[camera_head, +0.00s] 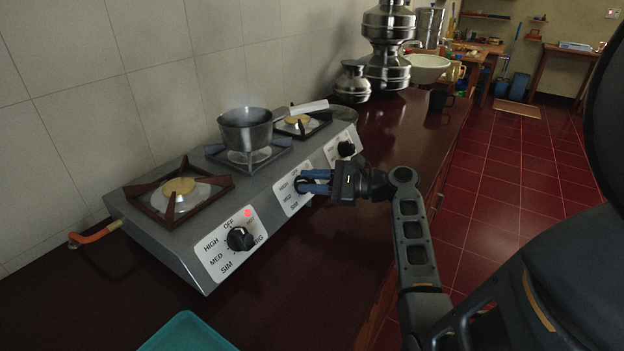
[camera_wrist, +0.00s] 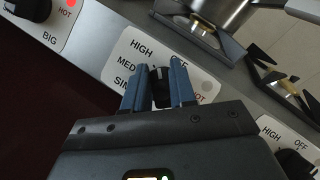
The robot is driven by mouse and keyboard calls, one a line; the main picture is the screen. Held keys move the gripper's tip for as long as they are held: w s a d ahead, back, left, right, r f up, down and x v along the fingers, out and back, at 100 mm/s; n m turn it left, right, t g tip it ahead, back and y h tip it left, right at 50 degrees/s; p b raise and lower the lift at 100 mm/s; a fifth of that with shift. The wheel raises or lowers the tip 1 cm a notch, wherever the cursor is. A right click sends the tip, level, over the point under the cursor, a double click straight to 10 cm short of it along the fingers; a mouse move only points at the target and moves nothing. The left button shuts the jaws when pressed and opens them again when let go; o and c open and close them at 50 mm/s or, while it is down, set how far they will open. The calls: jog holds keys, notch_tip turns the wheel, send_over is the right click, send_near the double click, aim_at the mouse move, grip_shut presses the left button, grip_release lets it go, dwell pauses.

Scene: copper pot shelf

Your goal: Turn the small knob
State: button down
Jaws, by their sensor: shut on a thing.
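A grey stove (camera_head: 160,238) stands on the counter, with three black knobs on white dial plates. My gripper (camera_head: 303,182) reaches the middle plate from the right. In the wrist view its two blue fingers (camera_wrist: 160,88) are shut on the middle black knob (camera_wrist: 161,80), one on each side. Labels HIGH, MED and SIM show around it; other wording is partly covered by the fingers. The near knob (camera_head: 240,238) has a lit red light beside it. The far knob (camera_head: 346,149) stands free beyond my gripper. In the head view my fingers mostly hide the middle knob.
A metal pot (camera_head: 246,130) sits on the middle burner, its handle pointing right. The near burner (camera_head: 179,188) is bare. A teal tray (camera_head: 188,332) lies at the front.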

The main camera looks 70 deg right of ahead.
jog(key=shift+a+n+g+y+p, duration=0.1)
jog(key=shift+n+g+y+p, duration=0.5)
jog(key=shift+n, duration=1.4)
jog(key=shift+f+g, duration=0.15)
jog(key=shift+g, duration=0.15)
jog(key=c, duration=0.9)
grip_release()
jog(key=shift+s+y, duration=0.15)
jog(key=shift+y, duration=0.15)
jog(key=b+v, duration=0.1)
jog(key=v, duration=0.6)
jog(key=shift+s, duration=0.35)
